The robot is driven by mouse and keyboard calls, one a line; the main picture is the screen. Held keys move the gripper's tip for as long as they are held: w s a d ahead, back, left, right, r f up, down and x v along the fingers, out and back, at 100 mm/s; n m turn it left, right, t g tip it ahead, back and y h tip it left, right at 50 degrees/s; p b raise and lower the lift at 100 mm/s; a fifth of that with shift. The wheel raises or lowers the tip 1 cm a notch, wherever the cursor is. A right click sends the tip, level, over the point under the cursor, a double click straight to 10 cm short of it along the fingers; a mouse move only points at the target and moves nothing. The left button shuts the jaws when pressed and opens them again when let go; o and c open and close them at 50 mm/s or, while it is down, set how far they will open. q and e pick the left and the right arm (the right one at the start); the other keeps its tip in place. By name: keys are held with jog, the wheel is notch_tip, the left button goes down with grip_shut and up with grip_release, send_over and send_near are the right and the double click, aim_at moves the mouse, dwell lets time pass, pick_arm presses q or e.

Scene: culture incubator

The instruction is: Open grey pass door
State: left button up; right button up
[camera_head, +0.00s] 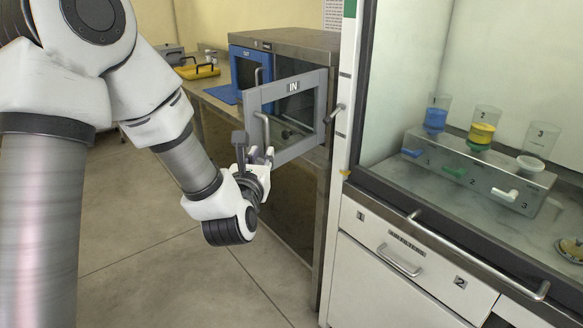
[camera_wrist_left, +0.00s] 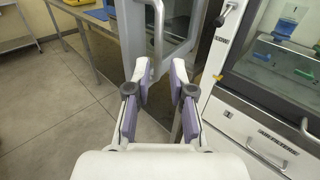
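The grey pass door (camera_head: 293,87), a framed window marked "IN", stands swung out at an angle from the steel cabinet's front in the head view. Its vertical bar handle (camera_head: 263,132) is on the left side of the frame. In the left wrist view the handle (camera_wrist_left: 158,35) is ahead of the fingers, its lower end lined up with the gap between them. My left gripper (camera_head: 257,160) is near the door's lower left corner. In the left wrist view its fingers (camera_wrist_left: 161,75) are apart, with nothing clamped. My right gripper is not in view.
The steel cabinet (camera_head: 300,38) also has a blue-framed door (camera_head: 238,62). A fume hood on the right holds a rack (camera_head: 470,172) with cups. The floor (camera_head: 150,235) at left is clear.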

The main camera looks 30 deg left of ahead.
aim_at(266, 140)
pick_arm(q)
jog(key=p+x, duration=0.1)
jog(key=x, duration=0.2)
jog(key=p+x, duration=0.1)
jog(key=x, duration=0.3)
jog(key=shift+w+a+r, duration=0.2)
jog(key=shift+w+a, duration=0.25)
jog(key=shift+w, duration=0.1)
jog(key=shift+s+d, duration=0.1)
jog(key=shift+c, duration=0.9)
grip_shut()
